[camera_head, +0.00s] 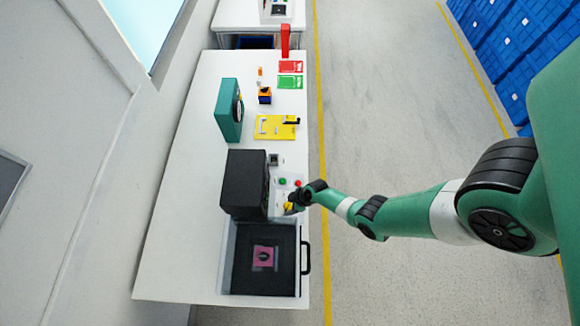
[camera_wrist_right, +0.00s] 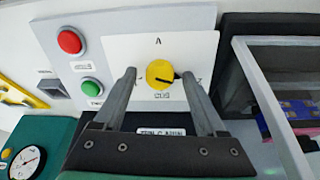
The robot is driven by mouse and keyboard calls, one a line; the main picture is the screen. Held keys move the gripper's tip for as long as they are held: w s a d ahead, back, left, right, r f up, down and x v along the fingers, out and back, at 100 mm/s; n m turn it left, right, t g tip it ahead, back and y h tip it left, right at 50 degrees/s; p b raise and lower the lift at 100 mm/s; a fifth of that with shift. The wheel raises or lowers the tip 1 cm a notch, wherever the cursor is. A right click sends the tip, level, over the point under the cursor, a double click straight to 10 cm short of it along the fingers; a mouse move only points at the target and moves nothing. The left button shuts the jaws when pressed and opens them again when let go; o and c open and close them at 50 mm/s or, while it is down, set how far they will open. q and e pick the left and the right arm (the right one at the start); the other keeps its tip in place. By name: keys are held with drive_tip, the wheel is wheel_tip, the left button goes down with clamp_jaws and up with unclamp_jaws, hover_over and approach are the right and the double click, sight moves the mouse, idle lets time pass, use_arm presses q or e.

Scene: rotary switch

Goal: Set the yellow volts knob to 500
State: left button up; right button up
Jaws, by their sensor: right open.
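The yellow knob (camera_wrist_right: 160,74) is round with a dark pointer line and sits on a white dial plate (camera_wrist_right: 190,45) in the right wrist view. Its pointer is aimed to the right and slightly down. The dial's lettering is too small to read surely. My right gripper (camera_wrist_right: 160,80) is open, with one finger on each side of the knob and no clear contact. In the head view the right gripper (camera_head: 292,207) is small at the panel, by a bit of yellow (camera_head: 288,206). My left gripper is not in view.
Beside the dial are a red button (camera_wrist_right: 70,41) and a green button (camera_wrist_right: 92,87). A black box (camera_head: 245,183) stands left of the panel. A teal gauge box (camera_head: 229,110) and yellow board (camera_head: 268,127) stand farther back.

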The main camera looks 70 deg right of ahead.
drive_tip(key=shift+a, duration=0.1)
clamp_jaws()
drive_tip(key=shift+m, duration=0.4)
drive_tip(key=m, duration=0.6)
drive_tip(key=shift+w+g+h, duration=0.2)
drive_tip(key=shift+g+h, duration=0.1)
drive_tip(key=m, duration=0.7)
drive_tip(key=shift+g, duration=0.3)
